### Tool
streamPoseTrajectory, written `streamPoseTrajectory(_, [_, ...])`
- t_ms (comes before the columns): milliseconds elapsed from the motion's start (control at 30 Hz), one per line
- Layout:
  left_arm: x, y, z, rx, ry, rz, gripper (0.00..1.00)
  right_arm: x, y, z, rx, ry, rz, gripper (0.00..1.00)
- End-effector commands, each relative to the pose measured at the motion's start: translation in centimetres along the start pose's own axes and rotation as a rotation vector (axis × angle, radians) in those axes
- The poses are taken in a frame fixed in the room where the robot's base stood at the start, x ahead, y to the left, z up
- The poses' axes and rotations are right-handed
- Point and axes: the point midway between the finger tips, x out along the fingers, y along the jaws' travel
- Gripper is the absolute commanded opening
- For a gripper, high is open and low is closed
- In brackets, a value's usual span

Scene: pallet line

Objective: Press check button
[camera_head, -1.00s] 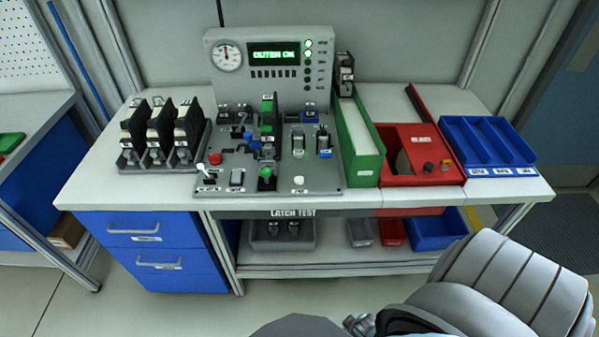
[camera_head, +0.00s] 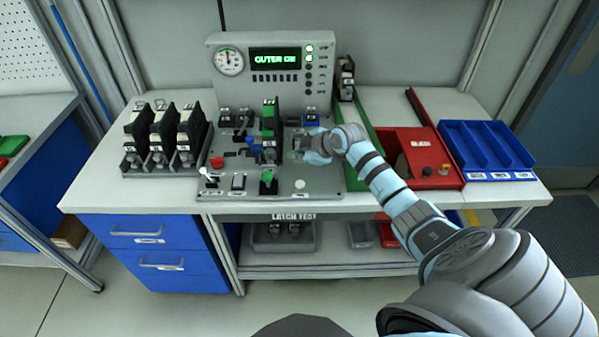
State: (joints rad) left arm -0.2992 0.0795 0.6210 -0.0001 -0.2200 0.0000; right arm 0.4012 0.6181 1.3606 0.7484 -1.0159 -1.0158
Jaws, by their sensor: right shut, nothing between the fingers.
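The grey test station (camera_head: 325,197) stands on the workbench, with a lit green display (camera_head: 275,58) and a round gauge (camera_head: 229,61) on its upright panel. I cannot tell which is the check button. A dark and green part (camera_head: 269,122) stands upright in the middle of the deck. My right gripper (camera_head: 301,146) is shut and empty over the deck's right side, hiding controls there. My left gripper is out of view.
A rack of several dark units (camera_head: 162,138) stands left of the station. A green-sided bin (camera_head: 352,111), a red box (camera_head: 434,180) and a blue divided tray (camera_head: 501,170) stand to the right. My right forearm passes over the bench's right half.

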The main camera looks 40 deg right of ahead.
Motion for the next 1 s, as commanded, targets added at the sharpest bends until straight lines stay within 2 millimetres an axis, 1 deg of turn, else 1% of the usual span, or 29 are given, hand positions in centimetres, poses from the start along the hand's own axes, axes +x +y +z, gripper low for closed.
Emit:
streamPoseTrajectory(300, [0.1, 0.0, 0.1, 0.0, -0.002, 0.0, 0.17, 0.0, 0.1, 0.0, -0.001, 0.001, 0.001, 0.0])
streamPoseTrajectory(467, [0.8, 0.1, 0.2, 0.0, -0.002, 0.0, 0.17, 0.6, -0.3, 0.4, -0.001, 0.001, 0.001, 0.0])
streamPoseTrajectory(667, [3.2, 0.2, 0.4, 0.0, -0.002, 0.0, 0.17, 2.3, -1.6, 1.6, 0.0, 0.001, 0.0, 0.0])
streamPoseTrajectory(900, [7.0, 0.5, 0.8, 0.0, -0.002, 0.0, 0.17, 4.9, -3.5, 3.5, 0.0, 0.0, 0.0, 0.0])
streamPoseTrajectory(1000, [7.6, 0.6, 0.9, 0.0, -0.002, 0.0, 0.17, 5.6, -4.1, 4.1, 0.001, 0.0, 0.0, 0.0])
